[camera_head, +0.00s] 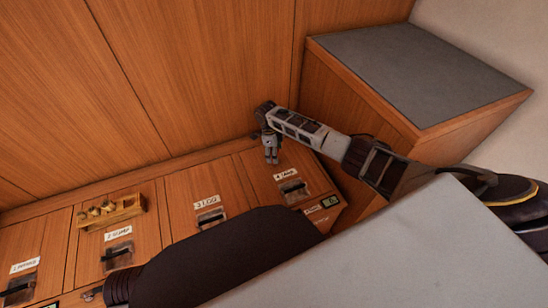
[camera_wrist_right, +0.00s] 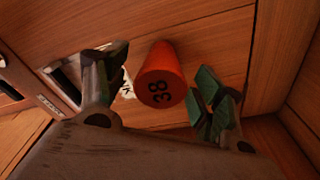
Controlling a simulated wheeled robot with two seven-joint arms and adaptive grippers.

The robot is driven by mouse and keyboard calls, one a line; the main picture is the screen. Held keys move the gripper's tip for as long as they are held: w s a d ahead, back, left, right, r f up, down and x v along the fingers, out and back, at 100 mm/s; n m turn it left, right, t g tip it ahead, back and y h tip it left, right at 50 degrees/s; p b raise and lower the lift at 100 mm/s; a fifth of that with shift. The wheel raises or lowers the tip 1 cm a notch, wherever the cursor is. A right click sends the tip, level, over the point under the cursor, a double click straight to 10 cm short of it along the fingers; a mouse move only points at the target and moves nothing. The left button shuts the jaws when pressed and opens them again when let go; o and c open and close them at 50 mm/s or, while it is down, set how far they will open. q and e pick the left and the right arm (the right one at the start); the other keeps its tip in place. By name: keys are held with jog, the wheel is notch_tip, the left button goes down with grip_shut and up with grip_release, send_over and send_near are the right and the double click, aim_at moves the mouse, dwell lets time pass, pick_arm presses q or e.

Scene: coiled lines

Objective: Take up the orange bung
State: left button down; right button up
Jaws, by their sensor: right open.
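The orange bung (camera_wrist_right: 162,78) shows in the right wrist view, a tapered plug with a dark 38 on its face. It appears between the two spread fingers of my right gripper (camera_wrist_right: 155,84), with gaps on both sides. The gripper is open and holds nothing. In the head view my right gripper (camera_head: 271,153) points down over the wooden surface near the right end of the row of labelled panels. The bung cannot be made out in the head view. My left gripper is not in view.
A wooden rack with several small pegs (camera_head: 110,211) stands at the left. Labelled wooden panels with dark handles (camera_head: 118,255) run along the row. A wooden block with a grey top (camera_head: 420,70) rises to the right of my right gripper.

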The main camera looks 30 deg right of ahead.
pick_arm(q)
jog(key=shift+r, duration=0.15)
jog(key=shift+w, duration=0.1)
pick_arm(e)
jog(key=c, duration=1.1)
jog(key=shift+c, duration=0.2)
